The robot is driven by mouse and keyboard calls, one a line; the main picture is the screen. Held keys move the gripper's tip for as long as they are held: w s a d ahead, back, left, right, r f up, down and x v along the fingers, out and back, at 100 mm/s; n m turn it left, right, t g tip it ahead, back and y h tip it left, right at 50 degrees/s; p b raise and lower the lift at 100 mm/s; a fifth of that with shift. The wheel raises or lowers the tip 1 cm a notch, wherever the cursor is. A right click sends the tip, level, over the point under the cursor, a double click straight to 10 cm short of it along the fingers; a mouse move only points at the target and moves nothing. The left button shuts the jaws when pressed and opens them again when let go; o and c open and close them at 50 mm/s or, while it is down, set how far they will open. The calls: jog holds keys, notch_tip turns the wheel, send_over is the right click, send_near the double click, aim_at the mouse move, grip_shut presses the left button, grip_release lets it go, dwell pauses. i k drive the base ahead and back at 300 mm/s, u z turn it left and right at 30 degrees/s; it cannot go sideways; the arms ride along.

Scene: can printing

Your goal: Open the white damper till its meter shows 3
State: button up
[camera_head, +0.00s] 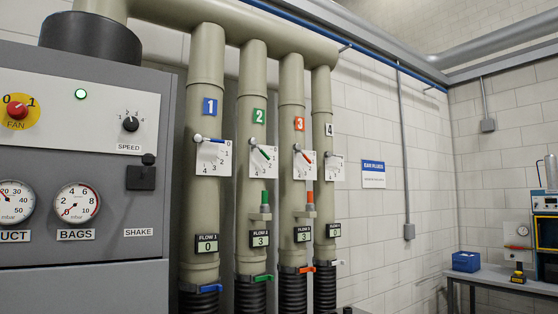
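The duct pipe (322,110) marked 4 is the rightmost of the row. It bears a white dial plate (337,174) with a small lever at its top left that looks roughly level. The FLOW 4 meter (334,231) sits lower on the same pipe; its digit is small, and I read it as 0 without certainty. A white clamp handle (338,263) sticks out to the right below the meter. My gripper is not in view.
Pipe 1 has a level blue lever (212,141) and its meter (207,246) reads 0. Pipe 2's green lever (263,153) and pipe 3's orange lever (305,155) are tilted; both their meters read 3. A grey control cabinet (80,280) stands left. A bench (490,274) is far right.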

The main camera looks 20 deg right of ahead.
aim_at(329, 155)
jog(key=u, duration=0.2)
jog(key=i, duration=0.7)
jog(key=z, duration=0.6)
jog(key=i, duration=0.65)
jog(key=z, duration=0.8)
